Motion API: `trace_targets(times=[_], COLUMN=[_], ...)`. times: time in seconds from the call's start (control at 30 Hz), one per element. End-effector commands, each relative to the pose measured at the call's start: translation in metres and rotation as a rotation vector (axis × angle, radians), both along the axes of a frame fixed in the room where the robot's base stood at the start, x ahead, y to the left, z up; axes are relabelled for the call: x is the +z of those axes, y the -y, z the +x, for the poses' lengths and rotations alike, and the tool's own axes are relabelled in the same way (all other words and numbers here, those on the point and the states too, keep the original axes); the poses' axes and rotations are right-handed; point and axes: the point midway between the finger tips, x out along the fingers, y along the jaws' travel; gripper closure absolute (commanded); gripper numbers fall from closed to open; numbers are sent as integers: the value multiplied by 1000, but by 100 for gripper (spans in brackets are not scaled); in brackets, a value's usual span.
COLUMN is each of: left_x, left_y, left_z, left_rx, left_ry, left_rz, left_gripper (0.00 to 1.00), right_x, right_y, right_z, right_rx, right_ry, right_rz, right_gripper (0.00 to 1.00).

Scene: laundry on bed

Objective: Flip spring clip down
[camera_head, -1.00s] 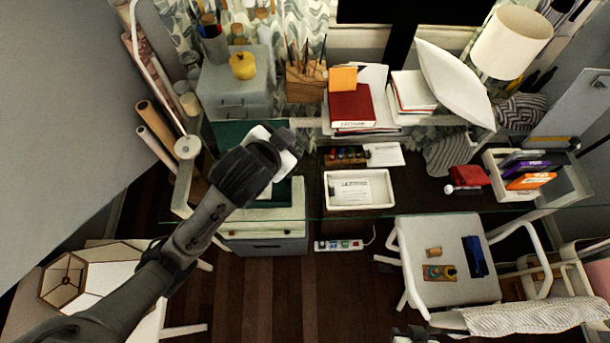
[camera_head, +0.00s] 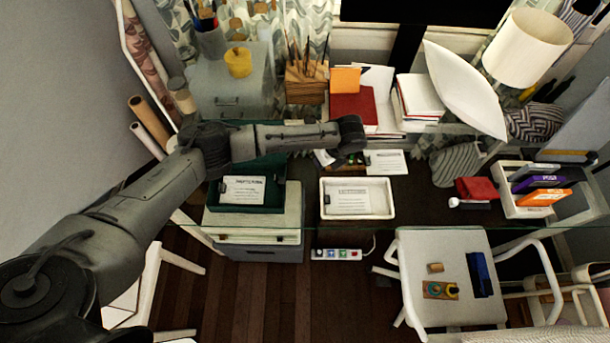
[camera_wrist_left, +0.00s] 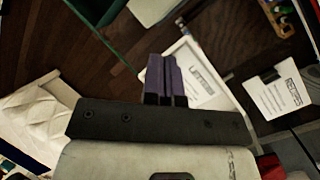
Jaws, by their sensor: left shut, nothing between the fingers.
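A small black clip (camera_wrist_left: 269,75) sits at the edge of a white printed sheet (camera_wrist_left: 284,97) at the right of the left wrist view. Whether the clip's lever is up or down is too small to tell. The sheet also shows on the dark desk in the head view (camera_head: 387,163). My left gripper (camera_wrist_left: 165,78) has its purple fingers shut with nothing between them. In the wrist view they overlap the white tray (camera_wrist_left: 186,50) and lie left of the clip, apart from it. In the head view, my left wrist hides the fingers. My right gripper is out of view.
In the head view, the white letter tray (camera_head: 357,215) lies in front of the sheet. A green tray (camera_head: 280,197) stands left. A red book (camera_head: 354,108), white pillow (camera_head: 462,88) and red item (camera_head: 476,188) stand around. Dark desk between sheet and red item is clear.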

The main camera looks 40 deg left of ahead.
Motion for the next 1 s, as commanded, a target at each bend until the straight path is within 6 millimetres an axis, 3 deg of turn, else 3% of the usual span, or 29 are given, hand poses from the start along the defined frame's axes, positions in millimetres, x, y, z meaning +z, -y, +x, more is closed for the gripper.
trace_targets(times=[0.2, 0.4, 1.0], left_x=[0, 1, 1], left_y=[3, 1, 2], left_z=[-12, -13, -13], left_rx=[-295, -474, -558], left_ry=[-189, -263, -290], left_rz=[-87, -117, -133], left_gripper=[100, 100, 100], right_x=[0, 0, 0], right_y=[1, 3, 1], right_z=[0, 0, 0], right_rx=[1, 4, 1], right_ry=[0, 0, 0], right_rz=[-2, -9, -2], right_gripper=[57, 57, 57])
